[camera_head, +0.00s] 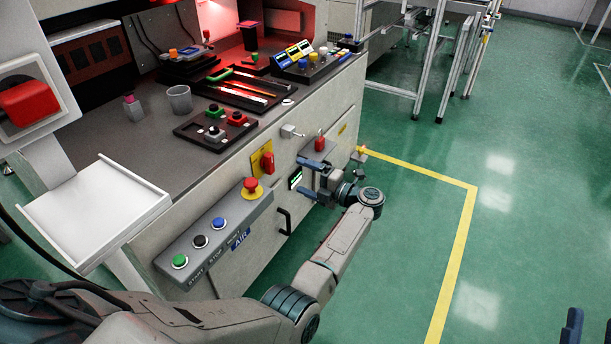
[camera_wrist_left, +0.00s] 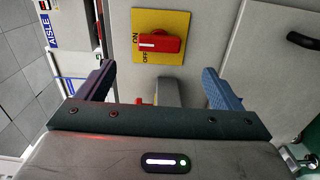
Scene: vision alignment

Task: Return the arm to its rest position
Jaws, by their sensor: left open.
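My left gripper (camera_head: 300,177) is open and empty in front of the machine's front panel, with its two fingers apart. In the left wrist view the fingers (camera_wrist_left: 158,72) frame a red rotary switch (camera_wrist_left: 158,43) on a yellow ON/OFF plate (camera_wrist_left: 145,19). The switch lies beyond the fingertips, and neither finger is seen touching it. The left arm (camera_head: 335,245) is bent and reaches up from the lower left. Dark blue tips (camera_head: 572,326), likely of my right gripper, show at the lower right corner, mostly cut off.
The machine's front (camera_head: 345,115) carries a button box (camera_head: 215,235), a red emergency stop (camera_head: 251,185), a red switch on yellow (camera_head: 267,162) and a black handle (camera_head: 285,221). A white tray (camera_head: 110,210) stands at left. Green floor (camera_head: 400,270) to the right is clear.

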